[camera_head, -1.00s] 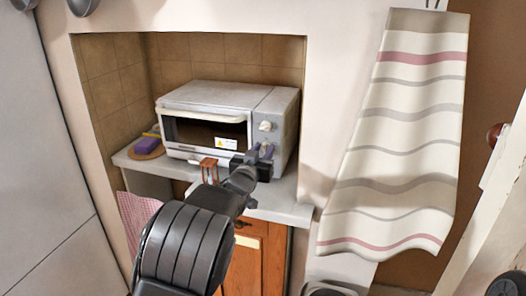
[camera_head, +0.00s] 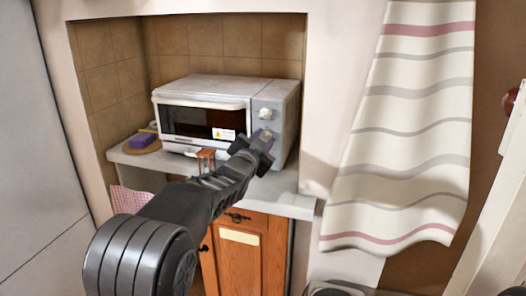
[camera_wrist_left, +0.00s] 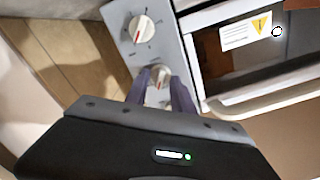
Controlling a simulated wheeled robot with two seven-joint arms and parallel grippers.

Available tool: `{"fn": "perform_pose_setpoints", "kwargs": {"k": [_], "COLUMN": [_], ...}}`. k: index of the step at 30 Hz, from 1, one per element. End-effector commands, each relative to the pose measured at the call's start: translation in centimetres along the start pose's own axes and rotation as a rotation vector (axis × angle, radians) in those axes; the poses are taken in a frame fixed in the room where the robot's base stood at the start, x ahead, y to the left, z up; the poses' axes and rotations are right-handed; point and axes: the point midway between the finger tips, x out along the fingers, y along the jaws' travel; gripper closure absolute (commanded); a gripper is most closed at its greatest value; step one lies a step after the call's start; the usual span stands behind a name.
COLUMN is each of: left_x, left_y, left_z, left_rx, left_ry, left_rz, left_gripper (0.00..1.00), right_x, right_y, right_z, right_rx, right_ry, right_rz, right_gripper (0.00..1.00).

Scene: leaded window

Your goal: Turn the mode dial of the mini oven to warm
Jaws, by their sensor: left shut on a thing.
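The mini oven (camera_head: 205,88) is a white box with a dark glass door on its left and a control panel on its right. A white dial (camera_head: 265,113) shows clear near the panel's top. My left gripper (camera_head: 264,136) reaches the panel just below it. In the left wrist view, which shows the oven roughly upside down, the gripper's two fingers (camera_wrist_left: 160,80) are shut around a white dial (camera_wrist_left: 159,75), seemingly the mode dial. Another white dial (camera_wrist_left: 141,28) with marks around it stands free beyond it. The setting of the held dial is too small to read.
The oven stands on a grey counter (camera_head: 290,204) in a tiled niche. A purple sponge (camera_head: 140,140) lies at the left, and a small brown rack (camera_head: 206,155) stands in front. A wooden cabinet (camera_head: 252,262) is below. A striped towel (camera_head: 410,130) hangs at the right.

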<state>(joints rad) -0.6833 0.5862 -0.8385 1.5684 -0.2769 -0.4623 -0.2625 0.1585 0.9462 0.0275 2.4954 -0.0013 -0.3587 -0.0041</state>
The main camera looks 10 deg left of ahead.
Motion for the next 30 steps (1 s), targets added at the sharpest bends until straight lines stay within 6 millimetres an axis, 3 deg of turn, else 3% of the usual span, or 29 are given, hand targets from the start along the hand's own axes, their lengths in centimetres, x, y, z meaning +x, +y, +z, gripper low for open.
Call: {"fn": "perform_pose_setpoints", "kwargs": {"k": [3, 12, 30], "left_x": [0.0, 0.0, 0.0], "left_y": [0.3, 0.3, 0.1], "left_z": [0.4, 0.3, 0.0], "left_rx": [0.108, 0.341, 0.462], "left_ry": [0.003, 0.002, -0.001], "left_rz": [-0.002, -0.001, 0.0], "left_gripper": [1.0, 1.0, 1.0], "right_x": [2.0, 4.6, 5.6], "right_y": [0.8, 1.8, 2.2], "right_z": [0.0, 0.0, 0.1], "right_rx": [0.0, 0.0, 0.0], "right_ry": [0.0, 0.0, 0.0], "right_rz": [0.0, 0.0, 0.0], "right_gripper": [0.64, 0.64, 0.64]}}
